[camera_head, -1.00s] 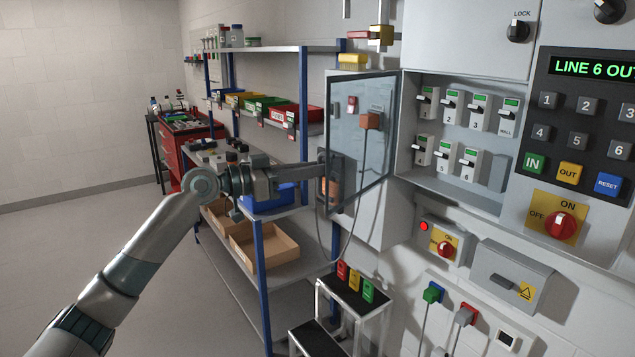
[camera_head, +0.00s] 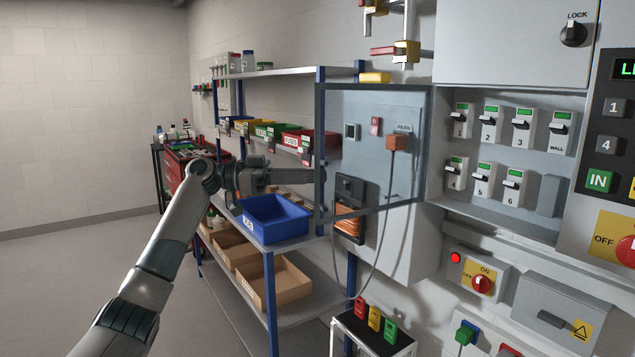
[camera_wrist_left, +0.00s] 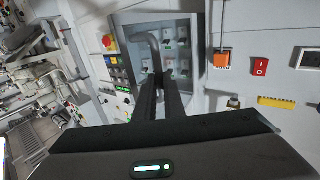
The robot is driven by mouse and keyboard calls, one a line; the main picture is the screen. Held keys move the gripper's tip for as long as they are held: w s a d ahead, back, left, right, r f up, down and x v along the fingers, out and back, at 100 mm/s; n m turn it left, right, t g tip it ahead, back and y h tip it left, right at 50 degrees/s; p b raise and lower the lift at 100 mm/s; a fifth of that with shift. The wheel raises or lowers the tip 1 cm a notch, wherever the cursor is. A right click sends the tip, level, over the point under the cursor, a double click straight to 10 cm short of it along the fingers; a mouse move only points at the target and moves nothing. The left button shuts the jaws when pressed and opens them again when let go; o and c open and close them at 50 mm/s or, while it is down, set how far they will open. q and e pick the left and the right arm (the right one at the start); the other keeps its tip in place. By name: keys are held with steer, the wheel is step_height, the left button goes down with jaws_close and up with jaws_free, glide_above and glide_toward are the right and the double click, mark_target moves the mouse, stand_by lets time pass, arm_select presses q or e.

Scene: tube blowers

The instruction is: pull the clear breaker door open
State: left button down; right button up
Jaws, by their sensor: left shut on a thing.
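The clear breaker door (camera_head: 368,165) has a dark frame and a see-through pane. It is swung out to the left, away from the breaker box (camera_head: 510,205), and the wall behind shows through it. My left gripper (camera_head: 314,178) is shut at the door's free left edge, on its handle. In the left wrist view, a curved grey handle (camera_wrist_left: 154,42) shows beyond the dark fingers (camera_wrist_left: 163,92); the exact contact is hard to see. Several breakers (camera_head: 488,130) inside the box are uncovered. My right gripper is out of view.
A shelf rack with a blue bin (camera_head: 272,218) and cardboard boxes (camera_head: 275,283) stands close behind my left arm. A small step stand (camera_head: 372,335) is below the door. A hanging cable (camera_head: 378,250) runs behind the door. Open floor lies left.

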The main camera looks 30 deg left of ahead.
arm_select(q)
steer(key=shift+w+a+f+g, duration=0.15)
steer(key=shift+w+f+g, duration=0.15)
steer(key=shift+w+f, duration=0.05)
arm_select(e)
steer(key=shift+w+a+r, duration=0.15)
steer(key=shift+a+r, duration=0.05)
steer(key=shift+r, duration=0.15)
